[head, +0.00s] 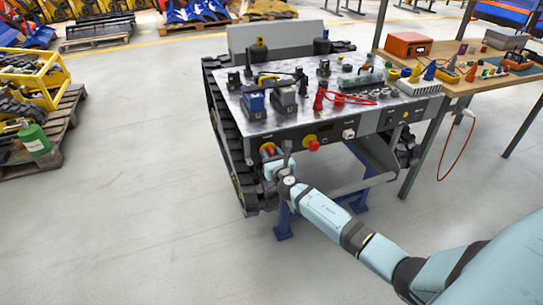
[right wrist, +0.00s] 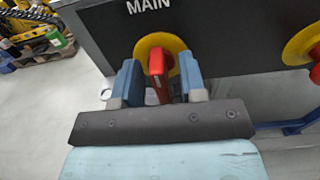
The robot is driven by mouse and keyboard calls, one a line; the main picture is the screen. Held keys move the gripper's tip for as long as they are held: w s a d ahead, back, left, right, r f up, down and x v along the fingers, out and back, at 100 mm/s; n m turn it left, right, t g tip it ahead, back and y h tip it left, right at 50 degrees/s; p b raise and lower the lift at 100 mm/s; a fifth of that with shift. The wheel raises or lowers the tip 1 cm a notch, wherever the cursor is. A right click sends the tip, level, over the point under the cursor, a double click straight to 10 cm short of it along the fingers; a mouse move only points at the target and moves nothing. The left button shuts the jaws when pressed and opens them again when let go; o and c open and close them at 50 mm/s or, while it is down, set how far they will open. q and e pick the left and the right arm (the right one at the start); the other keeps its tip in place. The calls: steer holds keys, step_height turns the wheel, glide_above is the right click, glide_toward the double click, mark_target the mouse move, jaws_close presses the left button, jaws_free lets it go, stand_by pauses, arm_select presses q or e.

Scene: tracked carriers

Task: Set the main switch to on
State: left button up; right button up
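The main switch (right wrist: 157,66) is a red handle on a round yellow plate, below the word MAIN on the carrier's dark front panel. In the right wrist view its handle points down, slightly tilted. In the head view the switch (head: 267,150) shows at the left end of the front panel, partly hidden by my right gripper. My right gripper (right wrist: 160,84) is at the switch, its two blue fingers on either side of the red handle. A gap shows beside the handle, so the fingers look open around it. My left gripper is in neither view.
A red knob on yellow (head: 312,143) sits right of the switch on the tracked carrier (head: 235,140). Its top holds many small parts. A wooden workbench (head: 462,85) stands to the right. A pallet with a green canister (head: 33,138) lies left. The floor in front is clear.

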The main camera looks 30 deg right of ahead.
jaws_close()
